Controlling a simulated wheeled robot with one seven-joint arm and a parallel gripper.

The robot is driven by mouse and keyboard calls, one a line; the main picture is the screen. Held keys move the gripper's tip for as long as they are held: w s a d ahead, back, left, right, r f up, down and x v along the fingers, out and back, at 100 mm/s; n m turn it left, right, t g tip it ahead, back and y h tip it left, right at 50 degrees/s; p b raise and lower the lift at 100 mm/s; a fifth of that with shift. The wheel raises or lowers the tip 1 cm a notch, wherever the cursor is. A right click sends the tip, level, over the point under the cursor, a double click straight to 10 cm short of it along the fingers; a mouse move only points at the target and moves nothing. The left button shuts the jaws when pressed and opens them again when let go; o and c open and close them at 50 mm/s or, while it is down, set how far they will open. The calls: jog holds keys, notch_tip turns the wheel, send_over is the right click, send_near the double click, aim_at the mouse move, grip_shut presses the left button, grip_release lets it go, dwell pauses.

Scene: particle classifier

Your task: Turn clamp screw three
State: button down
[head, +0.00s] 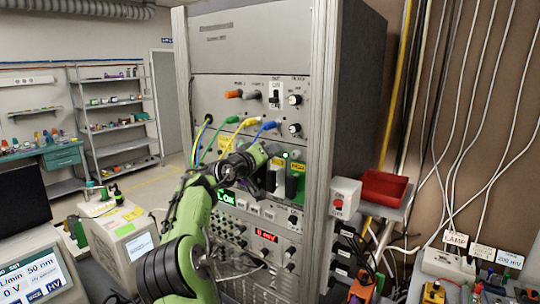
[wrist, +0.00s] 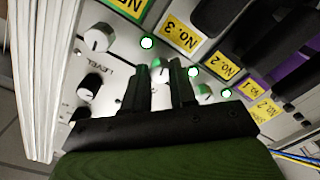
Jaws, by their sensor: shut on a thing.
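In the wrist view my gripper (wrist: 162,72) reaches the grey panel with its two black fingers close together on a small screw knob (wrist: 158,66), mostly hidden between them. The knob sits beside the yellow label "No. 3" (wrist: 183,36), which appears upside down. A similar small knob (wrist: 204,92) stands just right of the fingers, near the label "No. 2" (wrist: 225,66). In the head view my gripper (head: 276,151) is against the front of the tall grey rack (head: 250,50), below the plugged cables; the knob itself cannot be made out there.
Lit round lamps (wrist: 147,43) sit along the panel. Larger knobs (wrist: 98,38) are to the left, near "LEVEL". Black clamp bodies (wrist: 225,18) jut out close to the fingers. Coloured cables (head: 238,128) hang just above my gripper. A red bin (head: 384,187) is right of the rack.

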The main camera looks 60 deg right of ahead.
jog(key=shift+f+m, duration=0.2)
jog(key=shift+m, duration=0.4)
jog(key=c, duration=0.9)
grip_release()
jog(key=shift+r, duration=0.1)
jog(key=w+a+b, duration=0.2)
jog(key=a+b, duration=0.2)
jog(key=a, duration=1.1)
jog(key=shift+a+r, duration=0.15)
jog(key=shift+a, duration=0.2)
jog(key=shift+w, duration=0.15)
